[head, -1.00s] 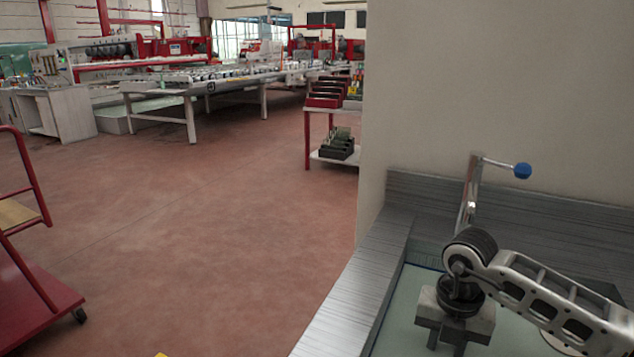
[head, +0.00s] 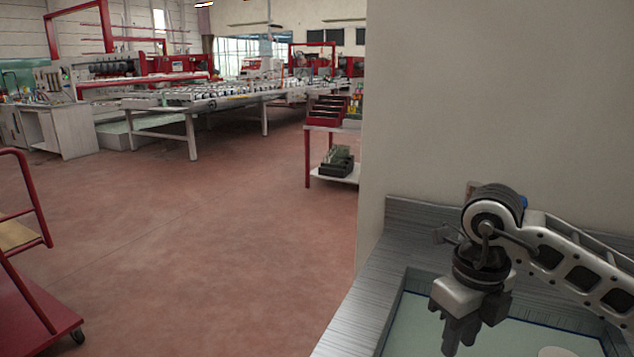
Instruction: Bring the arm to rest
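My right gripper (head: 461,335) hangs at the end of my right arm, which comes in from the right edge of the head view. It points down over the grey metal counter with a pale green recessed panel (head: 412,325). Its fingers look close together, but the gap between them does not show clearly. I see nothing held in it. My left gripper is not in the head view. A lever with a blue knob (head: 525,202) at the back of the counter is mostly hidden behind my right wrist.
A beige wall (head: 480,90) rises behind the counter. A red cart (head: 30,290) stands at the left. A red-framed shelf with bins (head: 310,150) stands beyond the wall's edge. A long roller table (head: 190,135) lies farther back. The red-brown floor between is open.

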